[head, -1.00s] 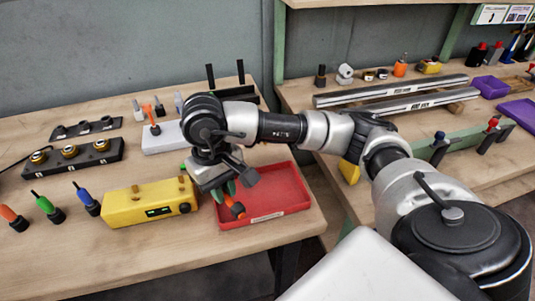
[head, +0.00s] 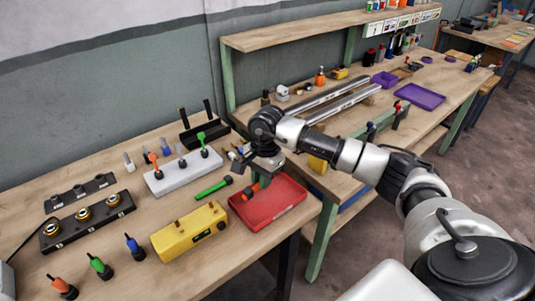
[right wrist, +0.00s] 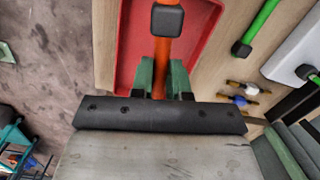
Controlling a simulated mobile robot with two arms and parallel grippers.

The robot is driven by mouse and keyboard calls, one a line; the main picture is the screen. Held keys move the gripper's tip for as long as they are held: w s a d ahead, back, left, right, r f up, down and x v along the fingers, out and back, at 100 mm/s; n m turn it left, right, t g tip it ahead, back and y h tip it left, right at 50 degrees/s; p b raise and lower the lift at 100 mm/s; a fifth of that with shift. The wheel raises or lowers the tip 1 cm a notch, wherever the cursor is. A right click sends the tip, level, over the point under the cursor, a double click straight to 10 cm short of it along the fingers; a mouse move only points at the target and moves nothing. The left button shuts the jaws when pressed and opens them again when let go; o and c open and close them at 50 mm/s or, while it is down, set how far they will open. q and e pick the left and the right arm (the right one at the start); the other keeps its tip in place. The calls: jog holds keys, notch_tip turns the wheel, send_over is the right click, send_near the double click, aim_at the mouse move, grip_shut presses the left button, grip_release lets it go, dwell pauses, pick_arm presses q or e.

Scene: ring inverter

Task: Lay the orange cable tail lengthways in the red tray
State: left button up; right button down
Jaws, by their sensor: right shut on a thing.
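The orange cable tail (right wrist: 162,55) has a dark square end piece. My right gripper (right wrist: 161,78) is shut on it, its green fingers on either side of the orange part. In the right wrist view the tail runs roughly along the red tray (right wrist: 132,40), which lies behind it. In the head view the tail (head: 249,191) shows as a short orange piece at the left part of the red tray (head: 275,211), just by my right gripper (head: 257,186). I cannot tell whether the tail touches the tray floor. My left gripper is out of view.
A green cable tail (head: 213,187) lies on the table just left of the tray. A yellow box (head: 190,232) stands in front-left of the tray, and a white block (head: 182,174) with upright plugs stands behind-left. The table's right edge is close to the tray.

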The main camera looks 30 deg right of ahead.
aim_at(268, 201)
jog(key=d+m, duration=0.2)
jog(key=d, duration=0.1)
jog(key=shift+w+r+p, duration=0.15)
jog(key=shift+w+p, duration=0.05)
jog(key=shift+p, duration=0.1)
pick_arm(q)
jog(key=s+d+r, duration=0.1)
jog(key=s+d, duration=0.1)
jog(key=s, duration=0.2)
pick_arm(e)
jog(key=shift+w+a, duration=0.1)
jog(key=shift+a, duration=0.1)
jog(key=shift+b, duration=0.3)
jog(key=shift+f, duration=0.25)
notch_tip(268, 201, down, 8)
jog(key=b, duration=0.7)
jog(key=shift+f+b, duration=0.1)
jog(key=shift+b, duration=0.25)
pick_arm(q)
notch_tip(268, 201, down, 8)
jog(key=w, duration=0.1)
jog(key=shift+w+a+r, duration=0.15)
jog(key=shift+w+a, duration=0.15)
pick_arm(e)
jog(key=c, duration=1)
grip_release()
